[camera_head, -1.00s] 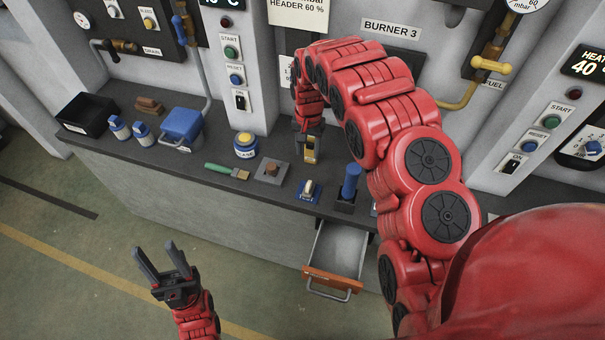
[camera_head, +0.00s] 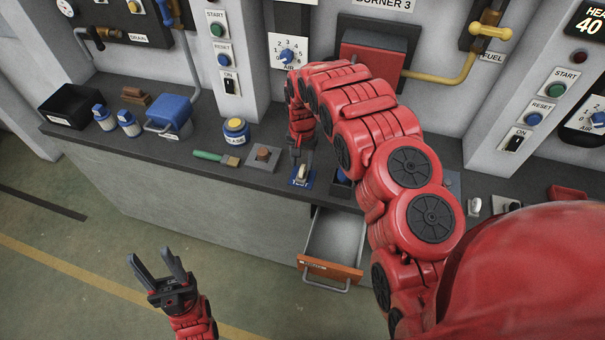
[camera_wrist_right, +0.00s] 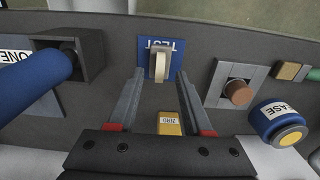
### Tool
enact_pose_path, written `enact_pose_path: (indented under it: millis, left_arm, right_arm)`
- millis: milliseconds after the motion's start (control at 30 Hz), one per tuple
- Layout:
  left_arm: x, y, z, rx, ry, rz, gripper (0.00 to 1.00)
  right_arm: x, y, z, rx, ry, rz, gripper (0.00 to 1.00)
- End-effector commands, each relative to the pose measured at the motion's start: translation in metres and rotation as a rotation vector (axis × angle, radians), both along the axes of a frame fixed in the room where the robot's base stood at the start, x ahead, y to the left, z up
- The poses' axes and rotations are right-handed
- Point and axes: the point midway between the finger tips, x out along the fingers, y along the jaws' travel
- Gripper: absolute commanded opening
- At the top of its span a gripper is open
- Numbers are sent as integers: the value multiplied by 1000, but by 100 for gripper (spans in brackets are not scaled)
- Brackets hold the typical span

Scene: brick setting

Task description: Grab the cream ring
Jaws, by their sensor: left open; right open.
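The cream ring (camera_wrist_right: 160,66) stands upright on a blue plate marked TEST (camera_wrist_right: 146,50) on the dark counter. In the head view the ring (camera_head: 301,173) is small and shows just below my right gripper (camera_head: 301,157). In the right wrist view my right gripper (camera_wrist_right: 160,84) is open, one finger on each side of the line to the ring. The ring lies just beyond the fingertips, and nothing is between them. My left gripper (camera_head: 152,259) is open and empty, low over the floor area, away from the counter.
A yellow block marked ZERO (camera_wrist_right: 170,123) lies near the wrist. A blue cylinder in a dark holder (camera_wrist_right: 88,45) is left of the ring; a brown knob on a grey plate (camera_wrist_right: 228,87) is right. An open drawer (camera_head: 330,268) juts out below the counter.

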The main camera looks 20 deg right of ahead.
Motion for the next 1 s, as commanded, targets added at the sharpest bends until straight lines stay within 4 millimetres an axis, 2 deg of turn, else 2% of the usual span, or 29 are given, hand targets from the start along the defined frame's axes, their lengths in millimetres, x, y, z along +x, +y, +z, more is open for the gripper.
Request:
enact_pose_path:
  millis: [33, 200, 433, 733, 767, 1000]
  left_arm:
    - [0, 0, 10, 0, 0, 0, 50]
    - [0, 0, 23, 0, 0, 0, 50]
    - [0, 0, 29, 0, 0, 0, 50]
    - [0, 0, 29, 0, 0, 0, 50]
    - [0, 0, 29, 0, 0, 0, 50]
    - [0, 0, 29, 0, 0, 0, 50]
  right_arm:
    - [-2, 0, -1, 1, 4, 0, 50]
    - [-2, 0, -21, 1, 3, -1, 50]
    - [-1, 0, -39, -1, 1, -1, 50]
    - [0, 0, -41, -1, -1, -1, 50]
    - [0, 0, -41, 0, 0, -1, 46]
    - [0, 0, -41, 0, 0, -1, 3]
